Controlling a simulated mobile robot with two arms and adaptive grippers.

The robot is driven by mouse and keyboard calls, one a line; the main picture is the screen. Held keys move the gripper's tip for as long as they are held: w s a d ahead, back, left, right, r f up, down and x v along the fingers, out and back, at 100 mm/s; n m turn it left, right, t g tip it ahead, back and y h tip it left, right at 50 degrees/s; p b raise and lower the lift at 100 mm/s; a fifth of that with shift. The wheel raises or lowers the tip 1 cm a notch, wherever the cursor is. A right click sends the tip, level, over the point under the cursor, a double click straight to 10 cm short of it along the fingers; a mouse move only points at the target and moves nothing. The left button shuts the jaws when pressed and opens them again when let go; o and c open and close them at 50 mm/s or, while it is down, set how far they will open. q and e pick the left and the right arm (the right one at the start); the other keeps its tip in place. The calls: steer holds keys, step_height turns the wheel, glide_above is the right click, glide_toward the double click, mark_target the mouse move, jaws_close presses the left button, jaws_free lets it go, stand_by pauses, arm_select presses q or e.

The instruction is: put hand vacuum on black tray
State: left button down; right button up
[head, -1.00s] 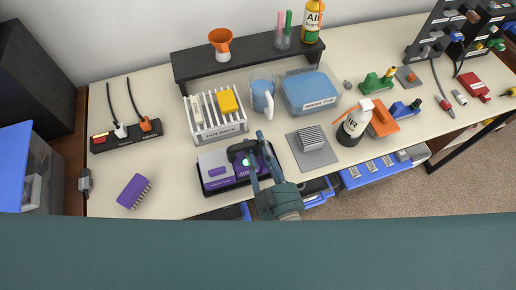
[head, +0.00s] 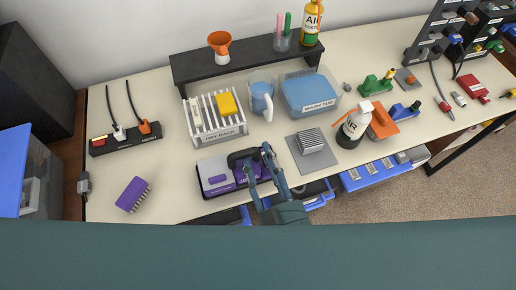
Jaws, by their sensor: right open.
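The hand vacuum, with a dark handle (head: 240,158) and a purple body, is at the black tray (head: 206,194), at its right part. It appears to rest on the tray, but my gripper hides part of it and I cannot see its full contact. A white panel with a purple label lies in the tray's left part. My right gripper (head: 257,156) is open, its fingers over the right end of the vacuum and tray. I cannot tell whether they touch the vacuum. My left gripper is not in view.
A white rack (head: 220,133) with a yellow block stands behind the tray. A blue jug (head: 262,97) and blue tub (head: 311,95) stand further back. A grey mat (head: 319,158) with a heatsink lies right. A purple brush (head: 132,194) lies left, with clear table between.

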steer(key=v, duration=0.8)
steer(key=shift+s+b, duration=0.25)
steer(key=shift+b, duration=0.2)
steer(key=shift+d, duration=0.1)
steer(key=s+d+f+g, duration=0.1)
steer(key=f+g, duration=0.1)
steer(key=f, duration=0.8)
steer(key=s+d+f+g+h, duration=0.1)
steer(key=s+f+g, duration=0.15)
steer(key=f, duration=0.85)
steer(key=s+d+f+g, duration=0.1)
steer(key=f+g, duration=0.2)
steer(key=f, duration=0.7)
steer(key=s+d+f+m+g+h, duration=0.1)
steer(key=s+d+f+g, duration=0.3)
steer(key=s+d+f, duration=0.4)
steer(key=s+d+f+m+g+h, duration=0.1)
steer(key=s+d+f+g+h, duration=0.2)
steer(key=s+d+f, duration=0.5)
step_height(320, 180, down, 7)
steer(key=shift+s+d+r+g+h, duration=0.1)
steer(key=shift+s+d+g+h, duration=0.25)
steer(key=shift+s+g, duration=0.35)
